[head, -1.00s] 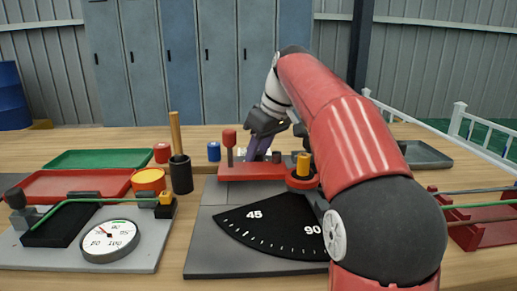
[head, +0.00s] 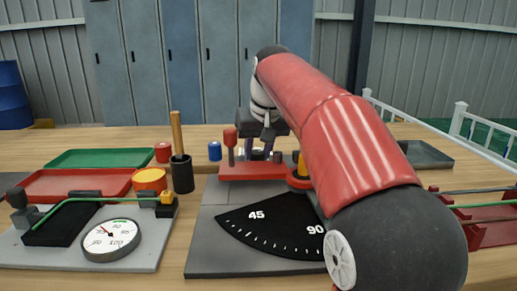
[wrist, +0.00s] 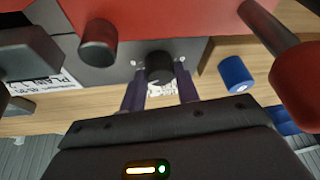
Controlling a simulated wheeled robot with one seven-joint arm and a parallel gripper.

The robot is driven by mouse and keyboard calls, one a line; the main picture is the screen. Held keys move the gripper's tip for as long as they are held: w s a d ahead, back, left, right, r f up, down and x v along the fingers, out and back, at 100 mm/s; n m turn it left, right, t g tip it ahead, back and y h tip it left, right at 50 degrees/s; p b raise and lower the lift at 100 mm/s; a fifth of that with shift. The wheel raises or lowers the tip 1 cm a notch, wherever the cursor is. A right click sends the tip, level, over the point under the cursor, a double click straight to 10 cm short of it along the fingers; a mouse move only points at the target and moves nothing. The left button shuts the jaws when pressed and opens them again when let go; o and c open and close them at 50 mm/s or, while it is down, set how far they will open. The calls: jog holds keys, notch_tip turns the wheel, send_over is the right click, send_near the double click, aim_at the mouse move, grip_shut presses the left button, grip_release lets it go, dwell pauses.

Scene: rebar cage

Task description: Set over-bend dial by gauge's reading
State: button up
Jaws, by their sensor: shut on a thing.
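The gauge (head: 112,240) is a round white dial on a grey plate at the left of the head view. Its thin needle points to the upper left; the exact reading is too small to tell. A green bent bar (head: 75,203) lies across that plate. The black over-bend dial (wrist: 160,68) is a small knob behind the red bender arm (head: 250,171). In the wrist view my gripper (wrist: 160,76) has its two purple fingers closed on opposite sides of this knob. White printed labels beside it are partly hidden. In the head view my gripper (head: 262,145) stands behind the red arm.
A red-handled lever (head: 230,147) and a dark pin (head: 277,156) stand close to my gripper. A black angle scale (head: 270,222) lies in front. A blue cylinder (head: 214,151), a black cup (head: 181,175) and red and green trays (head: 100,158) are to the left.

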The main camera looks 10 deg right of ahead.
dwell(0.3)
jog(key=o, duration=1)
jog(key=shift+c, duration=0.2)
jog(key=v, duration=0.7)
jog(key=shift+r, duration=0.4)
jog(key=shift+s+a, duration=0.1)
jog(key=shift+s, duration=0.05)
